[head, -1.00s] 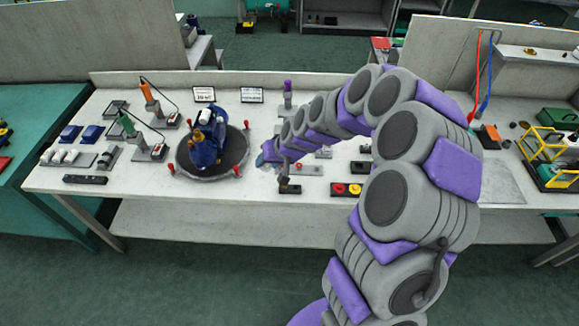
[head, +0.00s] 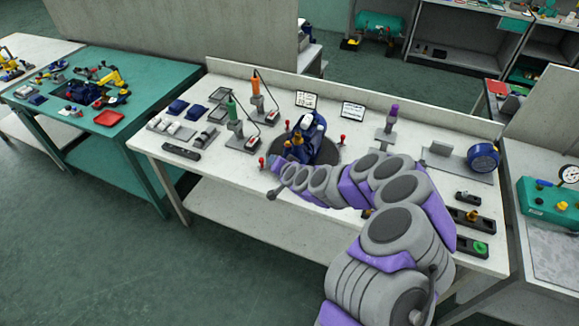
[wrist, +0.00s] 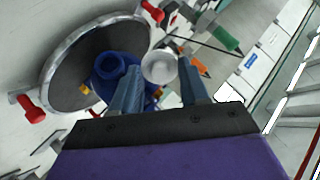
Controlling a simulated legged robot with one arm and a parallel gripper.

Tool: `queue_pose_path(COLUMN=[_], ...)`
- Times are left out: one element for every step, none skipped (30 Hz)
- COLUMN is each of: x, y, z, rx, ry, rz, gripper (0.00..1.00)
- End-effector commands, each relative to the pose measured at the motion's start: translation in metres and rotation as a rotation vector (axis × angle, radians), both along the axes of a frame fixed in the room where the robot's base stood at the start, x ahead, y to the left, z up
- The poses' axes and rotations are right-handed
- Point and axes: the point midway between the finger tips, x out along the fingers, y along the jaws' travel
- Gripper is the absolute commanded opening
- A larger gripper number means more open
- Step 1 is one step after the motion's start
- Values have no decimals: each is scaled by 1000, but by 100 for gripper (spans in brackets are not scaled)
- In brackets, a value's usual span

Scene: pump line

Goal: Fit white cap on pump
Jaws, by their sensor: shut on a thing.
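The blue pump (head: 308,143) stands on a dark round turntable (head: 327,152) on the long bench. A white part shows on its top, and brass-coloured fittings are at its front. The blue pump body (wrist: 118,68), with a round dark opening, lies just left of the cap. I cannot tell whether the cap touches the pump.
Red-knobbed posts (head: 342,140) stand around the turntable. Left are an orange-handled tool (head: 256,86), a green-handled tool (head: 233,108) and a tray of white and grey parts (head: 172,128). A blue round gauge-like part (head: 484,157) stands right. A teal table (head: 100,85) is further left.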

Motion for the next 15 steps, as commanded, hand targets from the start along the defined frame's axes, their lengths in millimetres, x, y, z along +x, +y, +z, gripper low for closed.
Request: queue_pose_path(x=[2, 3, 6, 8, 10, 12, 13, 15, 16, 16, 17, 18, 19, 19, 20], y=[6, 10, 14, 15, 18, 21, 23, 24, 25, 27, 27, 28, 29, 31, 31], z=[-6, -9, -12, -13, -14, -16, -18, -19, -21, -23, -23, -24, -25, -26, -28], rx=[1, 4, 9, 11, 15, 19, 23, 25, 27, 30, 32, 36, 37, 39, 42], ry=[-10, -16, -29, -39, -47, -56, -64, -72, -77, -82, -87, -95, -100, -105, -111], rz=[-10, -20, -35, -48, -57, -70, -81, -92, -102, -109, -116, -128, -134, -141, -152], gripper=[17, 17, 17, 17, 17, 17, 17, 17, 17, 17, 17, 17, 17, 17, 17])
